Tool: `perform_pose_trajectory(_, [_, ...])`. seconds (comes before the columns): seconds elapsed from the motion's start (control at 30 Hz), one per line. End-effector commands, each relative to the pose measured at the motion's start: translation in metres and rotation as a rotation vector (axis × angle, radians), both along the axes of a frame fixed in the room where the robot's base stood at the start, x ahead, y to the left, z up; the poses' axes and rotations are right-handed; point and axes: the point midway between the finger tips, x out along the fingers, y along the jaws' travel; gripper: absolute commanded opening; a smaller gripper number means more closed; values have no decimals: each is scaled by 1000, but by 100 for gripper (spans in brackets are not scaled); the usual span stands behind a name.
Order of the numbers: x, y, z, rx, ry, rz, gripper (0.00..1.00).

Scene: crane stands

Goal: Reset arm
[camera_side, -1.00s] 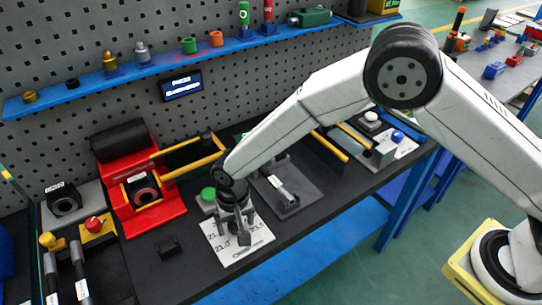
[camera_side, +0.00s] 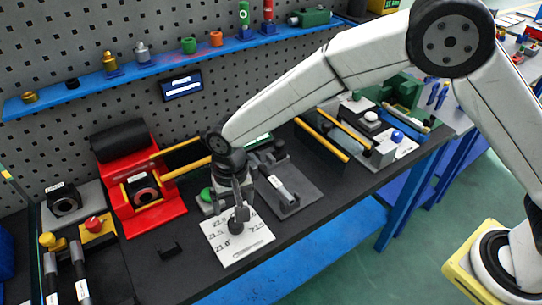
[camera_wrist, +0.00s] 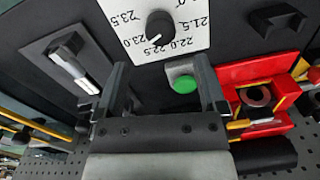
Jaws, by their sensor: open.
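A white dial plate (camera_side: 252,243) printed with numbers lies on the black bench. A dark round knob (camera_side: 239,214) stands on it. In the wrist view, the knob (camera_wrist: 160,24) is at the top, on the plate (camera_wrist: 187,18), and its white mark points toward the side of 22.5 and 23.0. My gripper (camera_side: 243,198) is above the back of the plate, pointing down. In the wrist view, my gripper (camera_wrist: 159,68) is open, with nothing between its fingers and the knob beyond the fingertips.
A green button (camera_wrist: 184,84) is close to one finger. A red fixture with yellow bars (camera_side: 160,215) stands left of my gripper. A grey plate with a handle (camera_side: 295,203) lies to the right. Behind is a pegboard with a blue shelf (camera_side: 165,66).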

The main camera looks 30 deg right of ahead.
Motion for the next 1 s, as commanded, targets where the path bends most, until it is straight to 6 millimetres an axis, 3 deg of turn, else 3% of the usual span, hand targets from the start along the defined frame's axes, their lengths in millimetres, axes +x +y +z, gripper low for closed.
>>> perform_pose_trajectory(0.37, [0,-2,2,1,-1,0,90])
perform_pose_trajectory(0.53, [2,-20,8,4,-12,5,90])
perform_pose_trajectory(0.67, [2,-49,19,9,-30,14,90])
perform_pose_trajectory(1.0, [-24,-156,50,13,-105,58,90])
